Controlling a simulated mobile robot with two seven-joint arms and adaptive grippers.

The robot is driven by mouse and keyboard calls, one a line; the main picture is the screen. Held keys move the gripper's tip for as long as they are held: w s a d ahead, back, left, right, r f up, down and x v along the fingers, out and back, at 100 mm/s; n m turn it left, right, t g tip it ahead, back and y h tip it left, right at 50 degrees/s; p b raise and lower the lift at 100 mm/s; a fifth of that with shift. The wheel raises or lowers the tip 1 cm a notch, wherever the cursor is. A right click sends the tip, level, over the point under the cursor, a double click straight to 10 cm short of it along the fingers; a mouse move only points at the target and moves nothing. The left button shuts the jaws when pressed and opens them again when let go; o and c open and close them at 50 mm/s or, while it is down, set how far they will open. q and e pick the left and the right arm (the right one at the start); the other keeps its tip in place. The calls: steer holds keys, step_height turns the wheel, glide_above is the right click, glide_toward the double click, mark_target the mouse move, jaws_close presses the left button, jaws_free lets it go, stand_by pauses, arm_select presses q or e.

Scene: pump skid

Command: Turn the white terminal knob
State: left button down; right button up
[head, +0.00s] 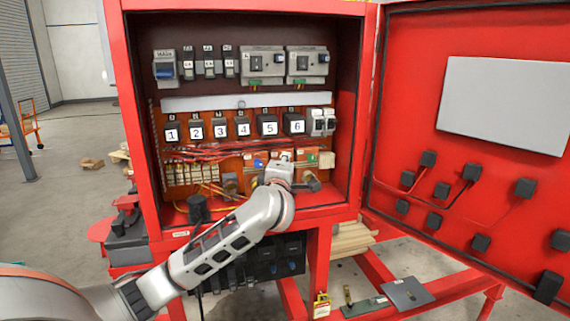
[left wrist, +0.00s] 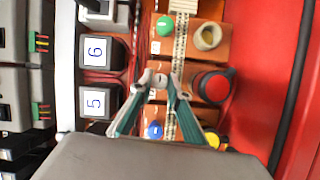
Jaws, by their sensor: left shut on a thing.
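The white terminal knob (left wrist: 160,80) is between the green knob (left wrist: 165,26) and the blue knob (left wrist: 154,130) in the left wrist view, on an orange terminal block. My left gripper (left wrist: 161,84) has both fingertips against the white knob, one on each side, and is shut on it. In the head view my left arm reaches into the red cabinet and my left gripper (head: 280,172) is at the lower terminal row, its body covering most of the area below the knob. My right gripper is not in view.
Black numbered modules (head: 243,127) stand above the row. A red round knob (left wrist: 213,86) and a beige post (left wrist: 208,37) sit close by the fingers. The open red door (head: 480,190) bounds the right side. Red wires run behind the row.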

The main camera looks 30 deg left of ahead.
arm_select(q)
steer(key=shift+m, duration=0.4)
steer(key=c, duration=1.9)
jaws_free()
steer(key=v, duration=1.2)
